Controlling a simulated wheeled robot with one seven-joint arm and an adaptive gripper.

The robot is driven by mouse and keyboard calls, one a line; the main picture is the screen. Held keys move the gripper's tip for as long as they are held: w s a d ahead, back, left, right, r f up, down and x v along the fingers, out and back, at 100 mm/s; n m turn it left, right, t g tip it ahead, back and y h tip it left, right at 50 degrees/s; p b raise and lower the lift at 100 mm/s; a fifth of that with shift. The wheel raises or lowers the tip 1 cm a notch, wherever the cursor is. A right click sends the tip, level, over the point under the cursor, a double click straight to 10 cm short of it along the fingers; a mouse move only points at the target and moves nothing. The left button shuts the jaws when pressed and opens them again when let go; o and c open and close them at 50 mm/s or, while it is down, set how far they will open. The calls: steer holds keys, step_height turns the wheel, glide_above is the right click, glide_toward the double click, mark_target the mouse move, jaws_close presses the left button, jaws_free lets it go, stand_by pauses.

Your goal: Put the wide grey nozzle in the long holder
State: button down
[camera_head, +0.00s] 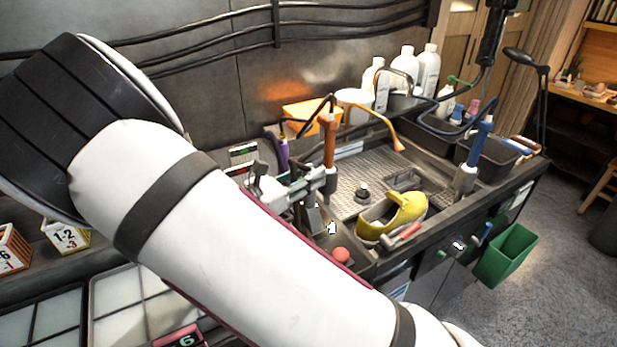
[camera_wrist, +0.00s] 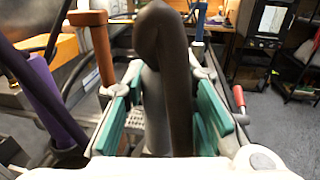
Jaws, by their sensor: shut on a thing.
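My gripper (camera_head: 300,187) is over the left part of the sink bench, partly hidden by my arm. In the wrist view, its teal pads (camera_wrist: 160,115) are shut on a dark grey piece (camera_wrist: 176,75), which looks like the wide grey nozzle and rises tall between them. In the head view, a dark grey part (camera_head: 312,218) shows below the gripper, perhaps the same nozzle. A low rectangular grey holder (camera_head: 404,181), which looks like the long holder, sits on the ribbed tray, to the right of the gripper and apart from it. Its inside is unclear.
A small round holder (camera_head: 362,191) stands on the tray. An orange-brown-handled tool (camera_head: 328,140) and a purple one (camera_head: 283,155) stand close by the gripper. A blue-handled tool (camera_head: 484,140) stands at right. Bottles (camera_head: 428,70) stand behind.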

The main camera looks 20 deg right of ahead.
steer(key=shift+f, duration=0.4)
steer(key=c, duration=1.3)
jaws_free()
